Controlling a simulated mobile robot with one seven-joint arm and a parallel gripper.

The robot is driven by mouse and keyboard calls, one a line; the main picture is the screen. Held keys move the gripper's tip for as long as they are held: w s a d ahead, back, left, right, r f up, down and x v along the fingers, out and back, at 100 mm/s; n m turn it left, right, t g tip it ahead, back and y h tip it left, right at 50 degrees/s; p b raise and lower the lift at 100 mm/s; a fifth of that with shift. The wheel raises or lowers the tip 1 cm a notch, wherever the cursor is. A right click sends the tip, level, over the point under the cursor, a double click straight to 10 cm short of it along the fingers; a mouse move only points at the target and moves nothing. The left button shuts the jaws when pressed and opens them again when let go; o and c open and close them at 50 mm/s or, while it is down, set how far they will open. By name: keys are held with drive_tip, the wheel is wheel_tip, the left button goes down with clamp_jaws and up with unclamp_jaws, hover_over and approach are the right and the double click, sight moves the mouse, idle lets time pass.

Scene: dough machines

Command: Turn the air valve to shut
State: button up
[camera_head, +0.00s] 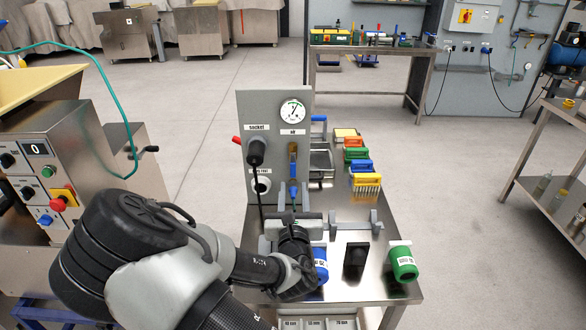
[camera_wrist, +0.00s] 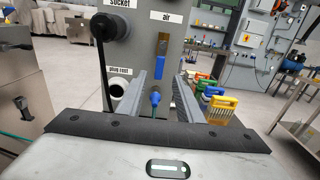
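The air valve is on the grey upright panel under the "air" label. Its brass body (camera_head: 293,150) has a blue lever (camera_head: 293,170) below it, pointing down. In the wrist view the blue lever (camera_wrist: 160,67) stands upright ahead of my fingers, with the brass body (camera_wrist: 163,47) above it. My gripper (camera_head: 294,187) is low in front of the panel. In the wrist view my gripper (camera_wrist: 162,78) is open, one finger on each side of the lever's line. I cannot tell whether the lever's end is between the fingertips. Nothing is held.
A round gauge (camera_head: 292,111) sits above the valve. A black plug with cable (camera_head: 256,152) fills the "socket" at left, above the round plug rest (camera_head: 261,186). A blue fitting (camera_wrist: 155,98) shows below the lever. Coloured brushes (camera_head: 362,168) stand at right on the steel table (camera_head: 335,285).

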sight(293, 169)
drive_tip(key=w, duration=1)
drive_tip(key=shift+w, duration=0.3)
clamp_jaws()
